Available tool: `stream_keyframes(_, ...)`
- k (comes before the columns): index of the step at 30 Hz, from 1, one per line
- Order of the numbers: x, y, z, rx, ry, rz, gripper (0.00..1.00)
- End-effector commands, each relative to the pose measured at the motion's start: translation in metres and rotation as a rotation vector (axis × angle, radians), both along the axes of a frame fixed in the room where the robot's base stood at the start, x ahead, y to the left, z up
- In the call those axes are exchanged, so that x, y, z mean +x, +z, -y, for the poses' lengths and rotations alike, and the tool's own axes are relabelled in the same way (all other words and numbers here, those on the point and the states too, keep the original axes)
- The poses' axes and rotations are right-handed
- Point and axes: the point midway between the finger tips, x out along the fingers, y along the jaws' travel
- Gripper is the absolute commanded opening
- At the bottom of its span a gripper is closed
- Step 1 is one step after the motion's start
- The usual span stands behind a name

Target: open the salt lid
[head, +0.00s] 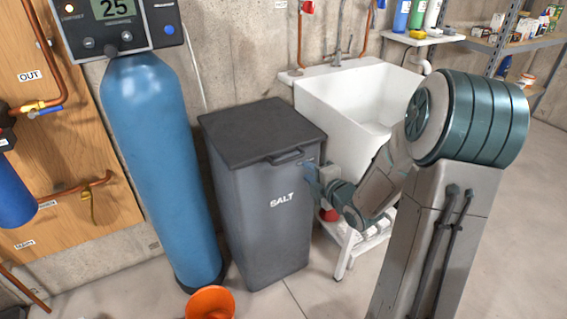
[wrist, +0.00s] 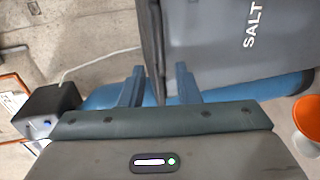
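The salt bin (head: 265,225) is a dark grey upright box marked SALT, and its flat lid (head: 255,130) is shut. A bar handle (head: 286,157) sits on the lid's front edge. My gripper (head: 314,178) is beside the bin's upper right front corner, just below the lid's height. In the wrist view the two blue fingers of my gripper (wrist: 160,72) are apart. The bin (wrist: 215,45) and the dark lid edge (wrist: 151,35) appear beyond the fingertips. I cannot tell whether a finger touches the lid or handle.
A blue tank (head: 155,160) stands close to the bin's left. A white sink (head: 350,105) is behind and to the right. An orange bucket (head: 210,302) is on the floor in front and shows in the wrist view (wrist: 308,120). Floor right of the bin is partly open.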

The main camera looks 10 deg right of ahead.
Motion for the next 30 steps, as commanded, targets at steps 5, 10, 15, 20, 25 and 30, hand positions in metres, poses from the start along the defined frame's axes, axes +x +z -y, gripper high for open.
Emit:
stream_keyframes(5, 0.037, -0.009, -0.013, 0.003, 0.002, -0.001, 0.29)
stream_keyframes(10, 0.069, -0.016, -0.023, 0.002, 0.003, -0.002, 0.29)
stream_keyframes(15, 0.090, -0.020, -0.029, 0.001, 0.001, -0.003, 0.29)
stream_keyframes(20, 0.098, -0.022, -0.032, 0.002, -0.002, -0.003, 0.29)
stream_keyframes(25, 0.099, -0.023, -0.032, 0.002, -0.001, -0.004, 0.29)
stream_keyframes(30, 0.099, -0.023, -0.033, 0.001, 0.001, -0.004, 0.13)
